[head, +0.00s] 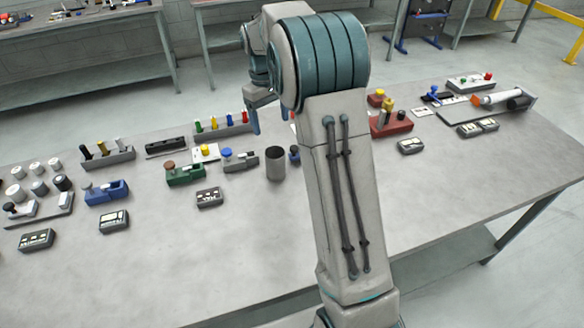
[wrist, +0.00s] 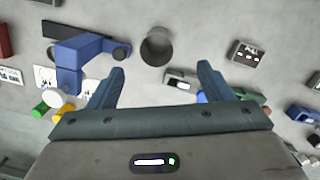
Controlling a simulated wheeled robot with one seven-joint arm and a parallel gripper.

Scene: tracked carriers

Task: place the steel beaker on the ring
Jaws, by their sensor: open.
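The steel beaker (head: 276,163) is a dark grey open cylinder standing upright on the grey table, left of my arm in the head view. In the wrist view the beaker (wrist: 158,46) shows from above, with its round open mouth. My gripper (wrist: 161,69) is open and empty; the beaker appears beyond and between its fingertips, apart from them. In the head view my gripper (head: 254,120) is above the table, up and left of the beaker. I cannot make out the ring in either view; my arm hides part of the table.
Close left of the beaker are a grey fixture (head: 240,161) with a blue knob and a green fixture (head: 186,174). A small dark box (head: 209,197) lies in front. A red block (head: 390,123) stands right of my arm. The table's front middle is clear.

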